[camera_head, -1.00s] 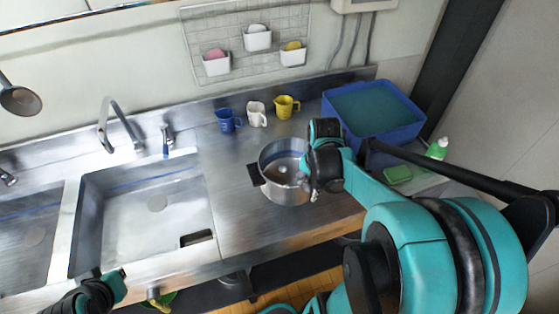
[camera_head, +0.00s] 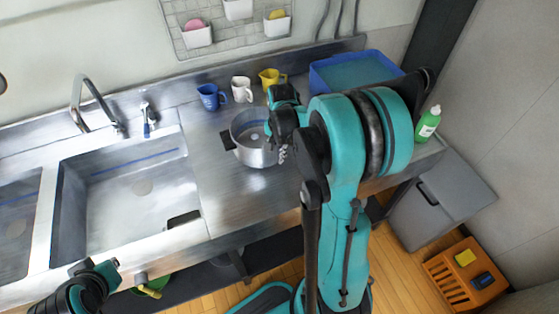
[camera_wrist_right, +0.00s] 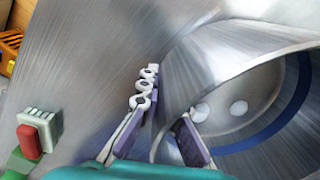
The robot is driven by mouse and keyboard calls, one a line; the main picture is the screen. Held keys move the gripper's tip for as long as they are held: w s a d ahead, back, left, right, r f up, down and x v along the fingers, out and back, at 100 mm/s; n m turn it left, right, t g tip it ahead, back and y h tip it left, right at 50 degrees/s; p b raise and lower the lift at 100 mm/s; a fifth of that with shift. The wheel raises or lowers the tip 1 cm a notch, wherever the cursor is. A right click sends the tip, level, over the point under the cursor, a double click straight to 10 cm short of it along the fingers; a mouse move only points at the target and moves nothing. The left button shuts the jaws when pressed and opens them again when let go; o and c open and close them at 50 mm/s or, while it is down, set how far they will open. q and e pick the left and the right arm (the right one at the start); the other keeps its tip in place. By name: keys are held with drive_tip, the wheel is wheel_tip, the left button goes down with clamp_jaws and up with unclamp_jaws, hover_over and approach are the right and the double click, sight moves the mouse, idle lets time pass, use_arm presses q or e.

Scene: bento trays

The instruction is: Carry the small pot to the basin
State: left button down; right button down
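The small pot (camera_head: 248,150) is a round steel pot with a dark handle on its left, at the counter right of the sink. My right gripper (camera_head: 280,140) is at its right side. In the right wrist view its fingers (camera_wrist_right: 168,118) straddle the wall of the pot (camera_wrist_right: 205,75) and appear shut on it; the exact contact is hard to see. The sink basin (camera_head: 130,212) is left of the pot and looks empty. A blue tub (camera_head: 322,85) stands behind my right arm. My left gripper (camera_head: 92,275) is low at the left, apart from everything; its fingers are unclear.
Blue (camera_head: 210,98), white (camera_head: 242,90) and yellow (camera_head: 271,78) cups stand behind the pot. A faucet (camera_head: 95,105) rises behind the sink. A green bottle (camera_head: 428,124) stands right of my arm. An orange crate (camera_head: 465,280) is on the floor. The counter between sink and pot is clear.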

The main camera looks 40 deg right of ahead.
wheel_tip(320, 180, down, 2)
drive_tip(key=shift+f+b, duration=0.15)
drive_tip(key=shift+b, duration=0.2)
drive_tip(key=shift+f, duration=0.1)
drive_tip(key=c, duration=1.7)
unclamp_jaws()
